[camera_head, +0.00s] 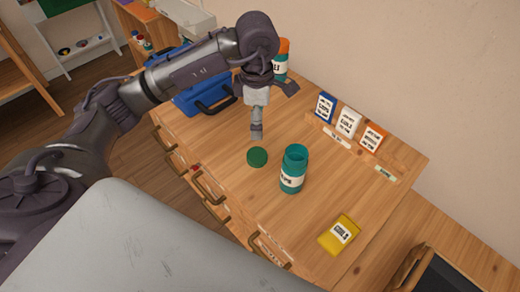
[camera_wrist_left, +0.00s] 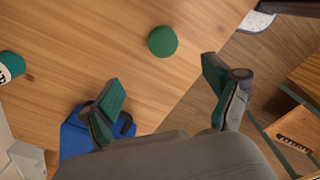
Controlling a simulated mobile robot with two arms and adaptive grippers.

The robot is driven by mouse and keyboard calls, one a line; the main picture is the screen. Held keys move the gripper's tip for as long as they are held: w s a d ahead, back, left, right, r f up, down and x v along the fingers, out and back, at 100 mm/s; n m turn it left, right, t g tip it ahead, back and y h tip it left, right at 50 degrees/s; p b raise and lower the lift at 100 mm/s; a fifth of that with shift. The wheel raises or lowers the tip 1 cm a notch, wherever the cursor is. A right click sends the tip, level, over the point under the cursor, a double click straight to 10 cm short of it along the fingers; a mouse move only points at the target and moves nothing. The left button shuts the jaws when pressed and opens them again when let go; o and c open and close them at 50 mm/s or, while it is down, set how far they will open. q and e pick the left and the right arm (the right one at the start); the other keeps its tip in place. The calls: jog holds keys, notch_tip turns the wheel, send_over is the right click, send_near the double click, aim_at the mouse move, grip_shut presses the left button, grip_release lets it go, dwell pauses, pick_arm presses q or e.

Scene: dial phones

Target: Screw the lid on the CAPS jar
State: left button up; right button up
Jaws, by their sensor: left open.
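The open teal jar (camera_head: 293,170) stands upright on the wooden worktop (camera_head: 225,150) with a white label, whose text is hard to read. A round green lid (camera_head: 257,157) lies flat on the worktop just left of the jar; it also shows in the left wrist view (camera_wrist_left: 162,41). My left gripper (camera_head: 257,134) points down above the worktop, a little behind the lid. Its fingers (camera_wrist_left: 162,78) are spread with nothing between them, and the lid lies beyond the tips. Part of a teal jar (camera_wrist_left: 10,68) shows at the wrist view's left edge. My right gripper is not in view.
A blue case (camera_head: 205,95) and an orange-topped jar (camera_head: 281,62) stand at the back. Blue (camera_head: 325,106), white (camera_head: 349,121) and orange (camera_head: 371,137) boxes line the wall side. A yellow box (camera_head: 339,235) lies front right. The worktop around lid and jar is clear.

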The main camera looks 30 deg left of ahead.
pick_arm(q)
jog(key=f, duration=0.1)
jog(key=p, duration=0.1)
send_over(257, 155)
jog(key=f, duration=0.7)
jog(key=shift+w, duration=0.25)
jog(key=shift+f, duration=0.35)
jog(key=shift+s+f+p, duration=0.1)
jog(key=shift+f+p, duration=0.2)
jog(key=shift+f, duration=0.05)
notch_tip(257, 155, down, 4)
jog(key=shift+s+r+p, duration=0.15)
jog(key=shift+r+p, duration=0.05)
jog(key=shift+p, duration=0.35)
jog(key=shift+f, duration=0.45)
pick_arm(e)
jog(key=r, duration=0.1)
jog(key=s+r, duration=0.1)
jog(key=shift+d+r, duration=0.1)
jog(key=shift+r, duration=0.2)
